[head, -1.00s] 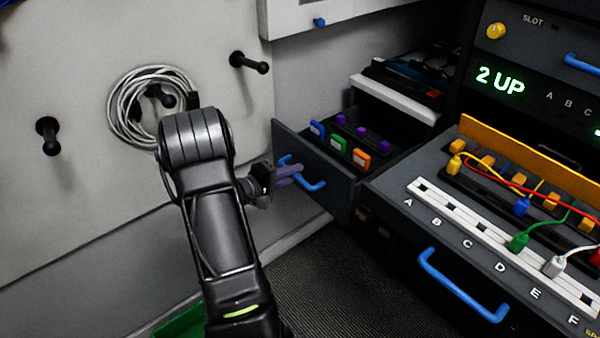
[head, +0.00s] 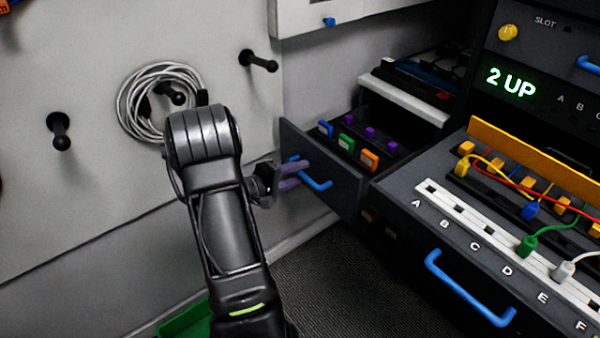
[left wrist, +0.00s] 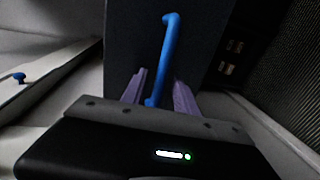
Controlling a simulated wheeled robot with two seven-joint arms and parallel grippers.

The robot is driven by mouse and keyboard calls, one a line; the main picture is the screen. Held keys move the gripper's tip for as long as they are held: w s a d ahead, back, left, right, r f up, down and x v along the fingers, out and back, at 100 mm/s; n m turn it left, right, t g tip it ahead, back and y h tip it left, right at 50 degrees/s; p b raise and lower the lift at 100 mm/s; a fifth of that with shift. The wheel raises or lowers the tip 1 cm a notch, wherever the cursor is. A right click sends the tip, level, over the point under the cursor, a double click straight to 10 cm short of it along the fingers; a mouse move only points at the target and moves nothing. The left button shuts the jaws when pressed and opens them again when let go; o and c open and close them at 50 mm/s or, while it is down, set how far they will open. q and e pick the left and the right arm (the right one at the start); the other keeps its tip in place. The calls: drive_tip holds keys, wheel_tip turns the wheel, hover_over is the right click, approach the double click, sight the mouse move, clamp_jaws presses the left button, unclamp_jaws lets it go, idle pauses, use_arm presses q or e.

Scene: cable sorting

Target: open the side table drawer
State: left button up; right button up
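The side table drawer (head: 335,188) stands pulled out, its dark front facing left. Its blue handle (head: 318,183) is on that front and also shows in the left wrist view (left wrist: 166,55). My left gripper (head: 300,174) is at the handle's left end. In the left wrist view its two purple fingers (left wrist: 160,92) are spread, with the near end of the handle between them and gaps on both sides. Whether a finger touches the handle cannot be told. My right gripper is not in view.
Orange, green, blue and purple blocks (head: 347,143) sit in the drawer. To the right is a console (head: 405,205) with cables and another blue handle (head: 465,290). A grey cable coil (head: 128,105) hangs on a wall peg. A green bin (head: 185,320) is below.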

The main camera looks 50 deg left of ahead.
use_arm(q)
drive_tip(key=v, duration=0.7)
drive_tip(key=shift+f, duration=0.1)
idle(0.4)
